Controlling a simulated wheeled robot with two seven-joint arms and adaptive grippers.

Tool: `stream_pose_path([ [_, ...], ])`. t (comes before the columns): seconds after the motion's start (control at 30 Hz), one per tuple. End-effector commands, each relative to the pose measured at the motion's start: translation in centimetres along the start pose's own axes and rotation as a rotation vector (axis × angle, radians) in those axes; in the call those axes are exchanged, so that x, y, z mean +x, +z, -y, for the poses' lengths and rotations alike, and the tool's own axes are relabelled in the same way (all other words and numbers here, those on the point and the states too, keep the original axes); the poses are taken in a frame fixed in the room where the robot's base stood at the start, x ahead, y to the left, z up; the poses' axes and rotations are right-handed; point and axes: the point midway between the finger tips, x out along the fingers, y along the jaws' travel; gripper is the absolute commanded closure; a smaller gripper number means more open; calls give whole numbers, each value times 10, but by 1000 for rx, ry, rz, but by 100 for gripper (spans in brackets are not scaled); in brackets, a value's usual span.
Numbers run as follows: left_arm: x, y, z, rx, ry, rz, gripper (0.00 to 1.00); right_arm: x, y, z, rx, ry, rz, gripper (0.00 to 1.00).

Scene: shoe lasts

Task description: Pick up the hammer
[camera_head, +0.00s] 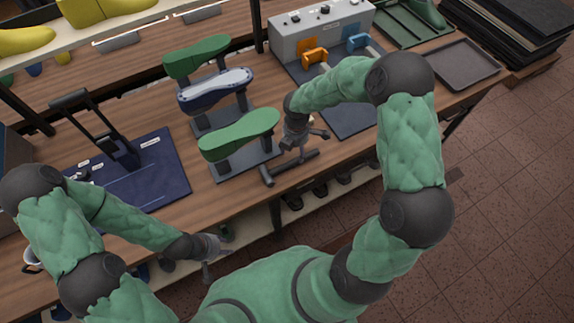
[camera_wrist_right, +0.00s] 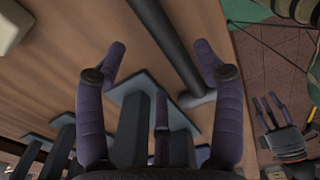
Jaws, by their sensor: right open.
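The hammer (camera_head: 292,167) lies on the wooden table near its front edge, a dark handle with a crosswise head at its left end. In the right wrist view the hammer's handle (camera_wrist_right: 172,45) runs down to its head, between my spread fingers in the picture. My right gripper (camera_head: 307,141) is open and empty, above and just behind the handle in the head view. Its fingers show in the wrist view (camera_wrist_right: 158,55), apart from the hammer. My left gripper (camera_head: 212,259) hangs in front of the table edge, fingers spread and empty; it also shows in the wrist view (camera_wrist_right: 273,110).
A stand with green and blue shoe lasts (camera_head: 240,134) is close left of the right gripper. A grey control box (camera_head: 318,32) with orange and blue clamps stands behind. A blue mat (camera_head: 150,190) lies at left, a grey tray (camera_head: 458,66) at right.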

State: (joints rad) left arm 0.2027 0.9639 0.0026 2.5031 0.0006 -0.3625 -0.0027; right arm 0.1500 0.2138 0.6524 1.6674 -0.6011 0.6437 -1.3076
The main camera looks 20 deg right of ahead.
Motion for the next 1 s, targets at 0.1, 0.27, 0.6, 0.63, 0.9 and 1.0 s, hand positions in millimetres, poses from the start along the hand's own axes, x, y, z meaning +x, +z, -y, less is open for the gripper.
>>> stream_pose_path([
  [0.1, 2, 0, 1, 0, 0, 0, 60, 8, 0, 1, 0, -1, -1, 31],
  [0.27, 7, 0, 3, 0, 0, 0, 60, 30, -2, 3, 1, -3, -1, 31],
  [0.6, 10, 0, 4, 0, 0, 0, 60, 50, -2, 2, 1, 1, 0, 31],
  [0.63, 10, 0, 4, 0, 0, 0, 60, 50, -2, 2, 1, 1, 0, 31],
  [0.9, 10, 0, 4, 0, 0, 0, 60, 50, -2, 2, 1, 1, 0, 92],
  [1.0, 10, 0, 4, 0, 0, 0, 60, 50, -2, 2, 1, 2, 0, 92],
])
